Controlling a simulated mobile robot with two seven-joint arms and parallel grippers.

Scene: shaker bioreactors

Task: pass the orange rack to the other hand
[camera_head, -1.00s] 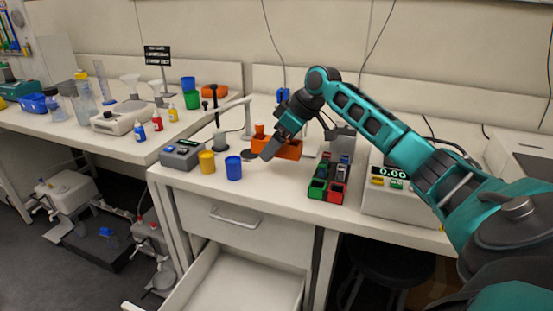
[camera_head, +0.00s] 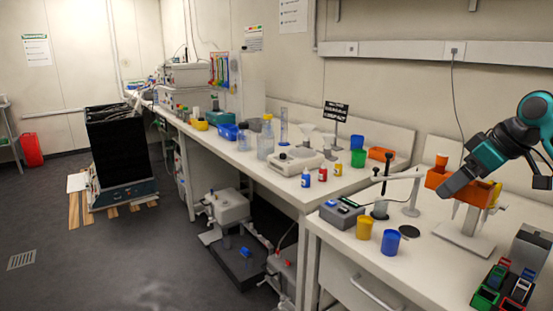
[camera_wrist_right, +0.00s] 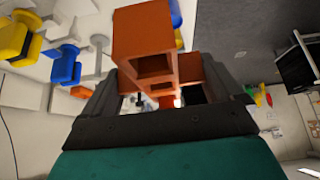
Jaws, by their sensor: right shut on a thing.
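The orange rack (camera_head: 474,192) is at the right in the head view, above the bench. My right gripper (camera_head: 455,184) is shut on it, with a dark finger across its near side. In the right wrist view the orange rack (camera_wrist_right: 150,40) sits between the dark jaws (camera_wrist_right: 165,100), its open compartments showing. My left gripper is in neither view.
Below the rack is a pale stand base (camera_head: 470,238). A blue cup (camera_head: 391,242), a yellow cup (camera_head: 364,227) and a grey device (camera_head: 341,213) stand to its left. Red, green and black holders (camera_head: 503,287) are at the lower right. Floor at left is mostly clear.

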